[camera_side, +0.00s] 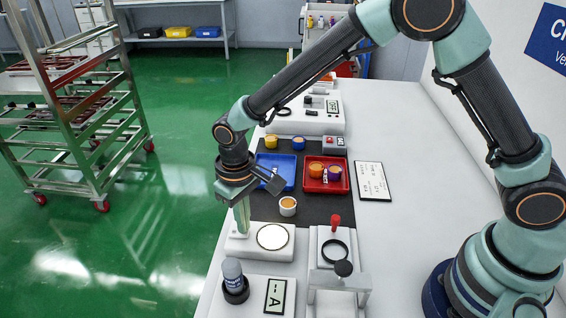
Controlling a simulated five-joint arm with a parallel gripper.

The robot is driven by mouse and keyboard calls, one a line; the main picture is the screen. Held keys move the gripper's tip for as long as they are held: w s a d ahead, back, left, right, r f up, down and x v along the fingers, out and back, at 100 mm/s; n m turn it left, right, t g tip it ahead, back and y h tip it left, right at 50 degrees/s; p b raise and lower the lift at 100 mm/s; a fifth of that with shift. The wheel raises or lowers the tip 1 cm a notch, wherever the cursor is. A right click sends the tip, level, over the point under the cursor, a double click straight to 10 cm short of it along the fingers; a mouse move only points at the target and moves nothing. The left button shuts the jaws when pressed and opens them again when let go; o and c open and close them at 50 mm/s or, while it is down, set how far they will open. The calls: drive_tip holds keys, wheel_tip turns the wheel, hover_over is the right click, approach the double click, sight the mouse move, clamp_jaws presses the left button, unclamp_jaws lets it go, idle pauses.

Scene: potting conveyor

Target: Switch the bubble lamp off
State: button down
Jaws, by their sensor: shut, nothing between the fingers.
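A low white box (286,252) in the front part of the bench carries a round, pale disc (272,236) with a dark and gold rim. It looks like the bubble lamp, but no label confirms this. The disc looks bright cream; I cannot tell whether it is lit. My gripper (241,230) points down over the left end of this box, beside the disc. Its pale green fingers are together and empty. The fingertips are at or just above the box's top; contact cannot be told. Any switch there is hidden by the fingers.
A blue tray (262,159) and a red tray (343,181) with small pots lie behind on a dark mat. A white pot (288,206) stands near the box. A red-handled device (335,222) is to the right, and a grey bottle (233,271) stands in front.

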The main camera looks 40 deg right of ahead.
drive_tip(key=shift+f, duration=0.4)
drive_tip(key=shift+r, duration=3.55)
drive_tip(key=shift+r, duration=0.1)
drive_tip(key=s+d+r+m+t, duration=0.2)
drive_tip(key=s+d+r+t, duration=0.1)
drive_tip(key=d+r, duration=0.9)
drive_tip(key=s+d+r+m+t, duration=0.1)
drive_tip(key=s+d+r+t, duration=0.1)
drive_tip(key=s+d, duration=0.6)
drive_tip(key=shift+d+t, duration=0.3)
drive_tip(key=shift+d, duration=0.9)
